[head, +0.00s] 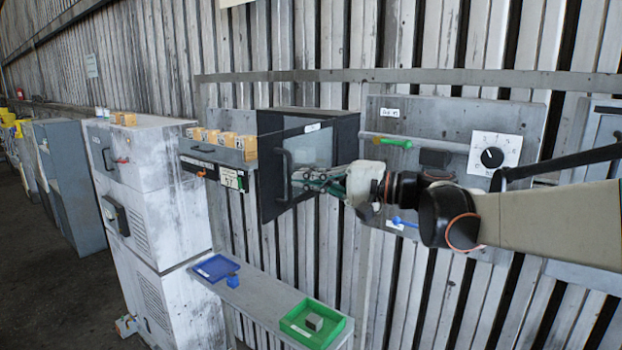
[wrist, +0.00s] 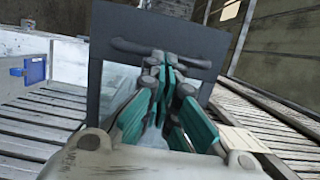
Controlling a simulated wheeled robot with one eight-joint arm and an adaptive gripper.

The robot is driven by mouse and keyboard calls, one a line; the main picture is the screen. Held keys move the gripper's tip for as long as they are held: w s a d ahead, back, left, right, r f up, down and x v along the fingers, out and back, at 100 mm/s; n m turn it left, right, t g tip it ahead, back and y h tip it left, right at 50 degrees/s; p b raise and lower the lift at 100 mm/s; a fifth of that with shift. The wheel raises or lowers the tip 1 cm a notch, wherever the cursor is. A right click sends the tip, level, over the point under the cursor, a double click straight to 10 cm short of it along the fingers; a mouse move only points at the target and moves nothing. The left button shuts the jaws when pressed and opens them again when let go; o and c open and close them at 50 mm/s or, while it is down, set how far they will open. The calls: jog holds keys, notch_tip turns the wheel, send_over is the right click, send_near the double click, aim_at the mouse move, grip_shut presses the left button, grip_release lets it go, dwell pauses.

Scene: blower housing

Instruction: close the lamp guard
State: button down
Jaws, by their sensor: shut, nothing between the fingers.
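The lamp guard appears to be the dark-framed panel (head: 271,185) with a pale window and a bar handle (head: 284,172), at a dark box on the wall. It seems to stand at an angle to the box; how wide the gap is, I cannot tell. My gripper (head: 296,181) is shut and empty, in front of the window and close to the handle. In the wrist view the guard (wrist: 115,25) fills the middle, with the handle (wrist: 130,47) across it. The gripper's fingertips (wrist: 164,62) overlap the handle there; contact is unclear.
A panel with a dial (head: 492,157), a green lever (head: 393,142) and a blue lever (head: 404,222) is at the right, behind my arm. A shelf below holds a green tray (head: 333,335) and a blue tray (head: 205,272). White cabinets (head: 160,190) stand at the left.

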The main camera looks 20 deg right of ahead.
jog(key=w+a+m+t+h, duration=0.1)
jog(key=w+a, duration=0.1)
jog(key=w+a+m+t+h, duration=0.1)
jog(key=w+a+t+h, duration=0.1)
jog(key=a, duration=0.1)
jog(key=w+a+m+t+h+b, duration=0.1)
jog(key=w+a+m, duration=0.1)
jog(key=a, duration=0.1)
jog(key=shift+w+f+h, duration=0.1)
jog(key=shift+w+h, duration=0.1)
jog(key=shift+h, duration=0.2)
jog(key=w+a+m+t+h+b, duration=0.25)
jog(key=w+a+h, duration=0.2)
jog(key=w, duration=0.85)
jog(key=w+d+m+h, duration=0.3)
jog(key=w+h, duration=0.1)
jog(key=w, duration=0.6)
jog(key=w+d+m+h, duration=0.3)
jog(key=w+h, duration=0.2)
jog(key=w, duration=0.6)
jog(key=shift+m+p, duration=0.35)
jog(key=shift+d, duration=0.1)
